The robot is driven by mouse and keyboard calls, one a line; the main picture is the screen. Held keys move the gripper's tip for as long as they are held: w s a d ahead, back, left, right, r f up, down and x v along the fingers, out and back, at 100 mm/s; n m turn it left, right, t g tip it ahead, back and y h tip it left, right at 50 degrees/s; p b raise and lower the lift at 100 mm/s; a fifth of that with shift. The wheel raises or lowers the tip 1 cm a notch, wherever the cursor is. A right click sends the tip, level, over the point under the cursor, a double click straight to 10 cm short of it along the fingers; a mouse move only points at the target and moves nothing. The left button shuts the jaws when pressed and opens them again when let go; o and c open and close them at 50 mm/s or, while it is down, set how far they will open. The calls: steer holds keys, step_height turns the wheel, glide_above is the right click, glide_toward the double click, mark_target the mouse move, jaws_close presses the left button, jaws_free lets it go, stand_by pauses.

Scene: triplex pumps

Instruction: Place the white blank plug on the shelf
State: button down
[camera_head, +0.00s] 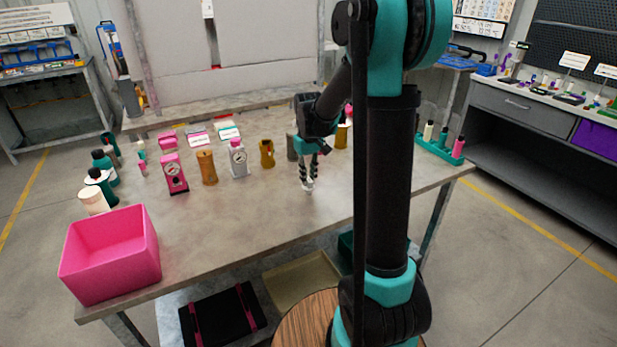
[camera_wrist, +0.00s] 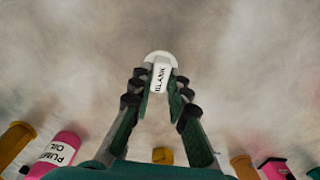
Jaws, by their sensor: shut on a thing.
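The white blank plug (camera_wrist: 160,70), lettered "BLANK", is held between the fingertips of my gripper (camera_wrist: 158,84) in the wrist view. In the head view the plug (camera_head: 308,185) is a small white piece at the tips of my gripper (camera_head: 308,177), which points down over the middle right of the grey table (camera_head: 240,215). I cannot tell whether the plug touches the tabletop. A lower shelf (camera_head: 171,320) shows under the table, partly hidden by the table and my arm.
A pink bin (camera_head: 110,255) stands at the table's front left. Pink and brown bottles and gauges (camera_head: 238,158) line the back, with teal bottles at left. A teal rack (camera_head: 440,147) is at right. The table's front middle is clear.

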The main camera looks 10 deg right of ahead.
steer(key=shift+f, duration=0.1)
steer(key=c, duration=1.5)
jaws_free()
steer(key=shift+o, duration=0.2)
